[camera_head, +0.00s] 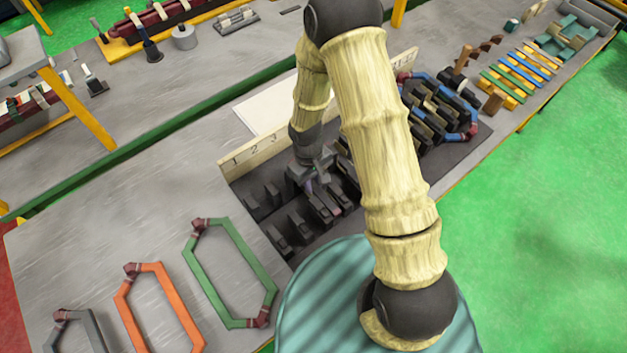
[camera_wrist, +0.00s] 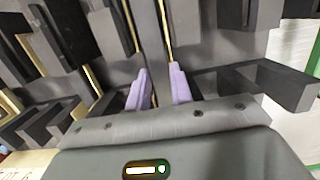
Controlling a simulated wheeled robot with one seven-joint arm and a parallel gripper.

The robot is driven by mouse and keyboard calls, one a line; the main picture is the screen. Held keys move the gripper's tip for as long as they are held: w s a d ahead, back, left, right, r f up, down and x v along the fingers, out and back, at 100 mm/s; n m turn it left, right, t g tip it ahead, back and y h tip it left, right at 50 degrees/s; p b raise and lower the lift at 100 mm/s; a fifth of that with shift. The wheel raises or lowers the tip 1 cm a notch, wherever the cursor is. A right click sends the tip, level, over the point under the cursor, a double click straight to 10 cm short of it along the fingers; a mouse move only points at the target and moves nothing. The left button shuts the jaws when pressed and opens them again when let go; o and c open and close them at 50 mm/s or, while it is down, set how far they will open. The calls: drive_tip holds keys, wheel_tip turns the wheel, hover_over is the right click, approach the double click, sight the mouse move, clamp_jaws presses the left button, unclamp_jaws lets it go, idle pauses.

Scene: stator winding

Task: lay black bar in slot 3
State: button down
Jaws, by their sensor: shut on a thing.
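My gripper (camera_head: 322,188) is low over the dark slotted block (camera_head: 252,185), just right of the number strip's 3. Its two lilac fingertips, seen in the wrist view (camera_wrist: 160,90), point down between dark upright teeth. They are shut with a narrow gap, on what seems to be the black bar. The bar is dark like the block, so its outline and whether it touches the slot floor cannot be told.
Green (camera_head: 228,275), orange (camera_head: 160,310) and grey (camera_head: 75,325) coil frames lie on the table at the front left. Dark teeth stand close around my fingers. Coils with red and blue ends (camera_head: 470,130) fill the block's right end. Coloured strips (camera_head: 520,75) lie further right.

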sight(313, 185)
drive_tip(key=shift+f+b, duration=0.8)
drive_tip(key=shift+f, duration=0.3)
idle(0.5)
drive_tip(key=c, duration=1.2)
unclamp_jaws()
drive_tip(key=shift+o, duration=0.2)
drive_tip(key=shift+r+p, duration=0.65)
drive_tip(key=shift+r, duration=0.2)
drive_tip(key=shift+r+p, duration=2.85)
drive_tip(key=shift+r, duration=0.9)
drive_tip(key=shift+r, duration=0.1)
wheel_tip(313, 185, up, 17)
drive_tip(key=w+a+b, duration=0.1)
drive_tip(key=w+b, duration=0.1)
drive_tip(key=b, duration=0.1)
drive_tip(key=shift+w, duration=0.15)
